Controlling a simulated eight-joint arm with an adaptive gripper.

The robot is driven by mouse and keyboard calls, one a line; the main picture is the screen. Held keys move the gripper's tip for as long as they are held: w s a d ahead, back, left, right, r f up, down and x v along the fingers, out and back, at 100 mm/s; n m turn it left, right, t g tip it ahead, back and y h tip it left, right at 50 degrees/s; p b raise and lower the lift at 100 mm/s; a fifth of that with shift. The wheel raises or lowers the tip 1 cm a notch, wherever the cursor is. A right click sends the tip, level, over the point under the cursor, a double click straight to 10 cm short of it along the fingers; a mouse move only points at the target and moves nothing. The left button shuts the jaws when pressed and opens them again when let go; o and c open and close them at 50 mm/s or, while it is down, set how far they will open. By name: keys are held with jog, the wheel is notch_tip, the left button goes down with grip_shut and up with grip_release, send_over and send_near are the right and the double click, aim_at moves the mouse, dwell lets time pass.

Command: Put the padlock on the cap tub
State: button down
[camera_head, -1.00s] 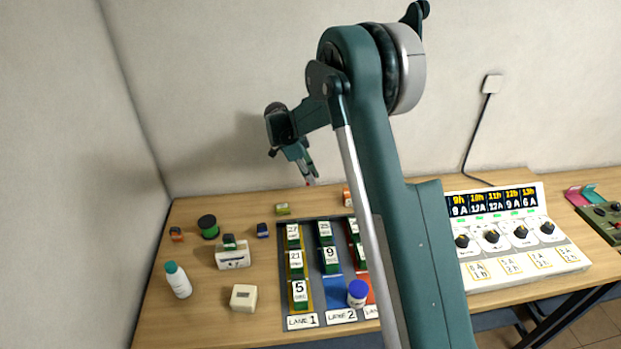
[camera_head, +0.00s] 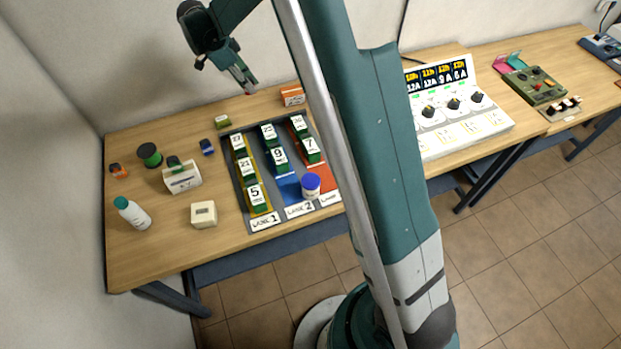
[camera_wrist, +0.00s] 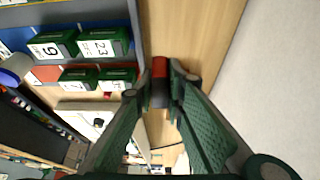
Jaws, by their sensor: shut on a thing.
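My gripper (camera_head: 246,88) is above the back edge of the table, well apart from the tub. In the wrist view my gripper (camera_wrist: 165,93) is shut on a small red and dark thing, apparently the padlock (camera_wrist: 160,68). The fingers hide part of it. In the head view only a tiny red spot shows at the fingertips.
The lane board (camera_head: 229,166) carries several green numbered blocks. A white box (camera_head: 182,178), a cream box (camera_head: 203,214), a white bottle (camera_head: 133,214) and a green spool (camera_head: 150,155) stand left of it. An orange box (camera_head: 292,95) is behind it. A dial panel (camera_head: 460,115) stands right.

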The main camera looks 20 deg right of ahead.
jog(key=s+d+r, duration=0.2)
jog(key=s+r, duration=0.1)
jog(key=s, duration=0.7)
jog(key=s+d+r, duration=0.1)
jog(key=s+r, duration=0.2)
jog(key=s, duration=0.7)
send_over(316, 178)
jog(key=a, duration=0.2)
jog(key=shift+d+f+p, duration=0.15)
jog(key=shift+f+p, duration=0.15)
jog(key=shift+f, duration=0.05)
jog(key=shift+f+b, duration=0.3)
jog(key=shift+f, duration=2.6)
jog(key=shift+f, duration=0.1)
jog(key=shift+f+b, duration=0.3)
jog(key=shift+f, duration=1.7)
jog(key=shift+f, duration=0.2)
